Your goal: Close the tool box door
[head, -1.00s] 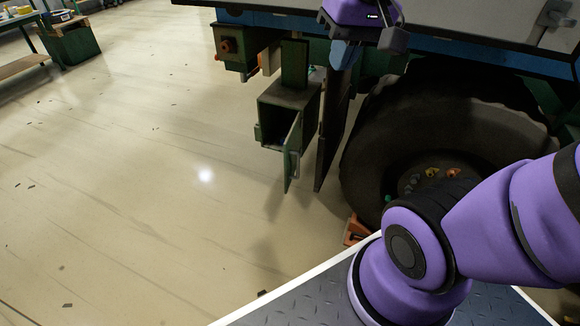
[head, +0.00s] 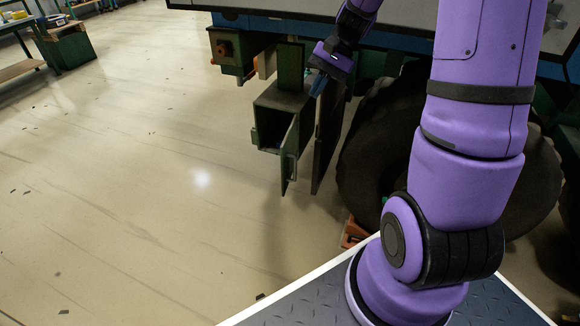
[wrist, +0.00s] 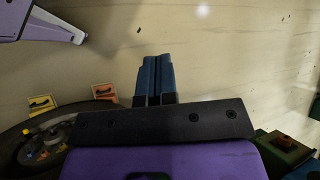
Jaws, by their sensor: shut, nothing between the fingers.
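The tool box (head: 283,98) is a dark green box hanging under the vehicle, in the middle of the head view. Its front is open and the inside looks dark. Its door (head: 290,155) stands swung open on the right side, with a pale handle. My gripper (head: 318,85) is above and to the right of the tool box, near a dark flap. In the wrist view its blue fingers (wrist: 154,78) are together and empty, with floor beyond them. The tool box door cannot be made out in the wrist view.
A dark upright flap (head: 327,135) hangs just right of the door. The large tyre (head: 375,150) stands further right, with an orange chock (head: 353,232) at its foot. A smaller green box (head: 232,52) hangs to the left. The floor (head: 130,180) on the left is mostly clear.

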